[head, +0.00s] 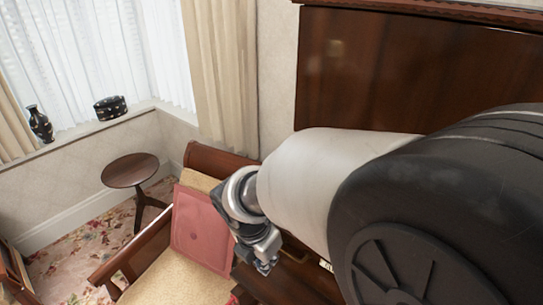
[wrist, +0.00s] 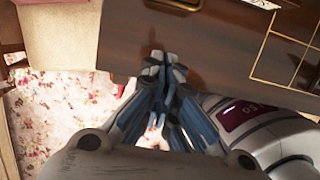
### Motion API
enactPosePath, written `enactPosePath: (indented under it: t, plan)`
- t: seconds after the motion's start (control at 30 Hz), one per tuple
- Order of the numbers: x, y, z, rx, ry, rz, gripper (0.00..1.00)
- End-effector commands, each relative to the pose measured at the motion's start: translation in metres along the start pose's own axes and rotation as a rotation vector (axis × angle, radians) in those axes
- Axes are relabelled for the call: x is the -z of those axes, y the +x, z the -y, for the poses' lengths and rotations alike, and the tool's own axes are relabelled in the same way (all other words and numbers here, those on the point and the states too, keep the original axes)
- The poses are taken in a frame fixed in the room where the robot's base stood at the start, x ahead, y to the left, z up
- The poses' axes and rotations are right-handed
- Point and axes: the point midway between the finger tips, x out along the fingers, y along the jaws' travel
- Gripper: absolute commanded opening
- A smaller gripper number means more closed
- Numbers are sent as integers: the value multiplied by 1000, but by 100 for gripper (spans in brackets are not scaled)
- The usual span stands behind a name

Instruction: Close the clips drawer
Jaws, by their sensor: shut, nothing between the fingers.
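My gripper (head: 264,258) points down and away in front of a dark wooden cabinet, most of which my arm hides in the head view. In the wrist view its fingers (wrist: 160,62) are shut together and empty. Their tips lie over a dark brown wooden front (wrist: 125,42), and I cannot tell whether they touch it. A brass handle (wrist: 178,4) shows at the top edge of that view, just beyond the fingertips. No label for clips is readable, so I cannot tell for sure which drawer it is or how far it stands out.
An armchair with a pink cushion (head: 200,228) stands close beside my gripper on the left. A small round table (head: 130,170) is farther left, by the window sill with a black vase (head: 40,124) and a dark box (head: 110,107). Flowered carpet (wrist: 60,105) lies below.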

Motion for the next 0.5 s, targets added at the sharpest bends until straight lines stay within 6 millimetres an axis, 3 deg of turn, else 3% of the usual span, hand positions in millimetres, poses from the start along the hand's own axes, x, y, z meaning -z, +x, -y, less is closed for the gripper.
enactPosePath:
  t: [0.03, 0.23, 0.5]
  plan:
    - [1, 16, 1, 5, 1, -1, 0]
    - [1, 57, 1, 4, 1, -2, 0]
    - [-32, 67, 1, 0, 6, -1, 0]
